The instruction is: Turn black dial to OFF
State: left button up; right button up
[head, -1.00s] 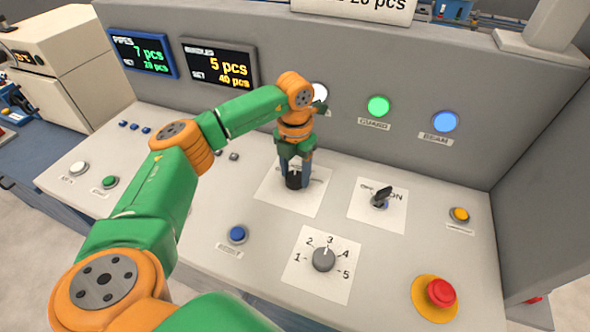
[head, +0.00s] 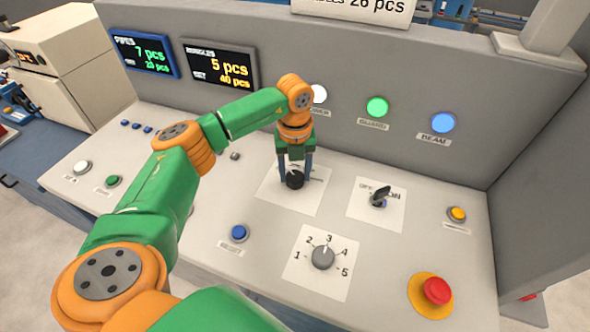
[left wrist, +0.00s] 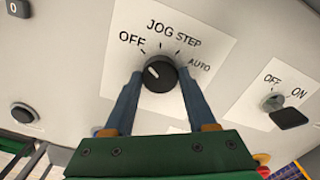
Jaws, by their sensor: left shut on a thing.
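The black dial (head: 295,180) sits on a white label plate (head: 318,203) on the sloping panel. In the left wrist view the dial (left wrist: 158,76) has OFF, JOG, STEP and AUTO printed around it. Its white pointer mark is up and to the left, towards the OFF side. My left gripper (head: 296,176) reaches down over the dial in the head view. In the left wrist view its blue fingers (left wrist: 160,74) are shut on the dial, one on each side. My right gripper is not in view.
A black OFF/ON switch (head: 380,198) is to the right. A grey numbered knob (head: 323,257), blue button (head: 238,233), yellow button (head: 456,214) and red mushroom button (head: 437,290) stand on the panel. Lit lamps are on the upright wall behind.

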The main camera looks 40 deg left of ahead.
aim_at(295, 175)
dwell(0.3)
pick_arm(q)
jog(key=o, duration=1.4)
jog(key=shift+r, duration=0.1)
notch_tip(295, 175, up, 6)
jog(key=shift+b, duration=0.75)
jog(key=shift+r, duration=0.5)
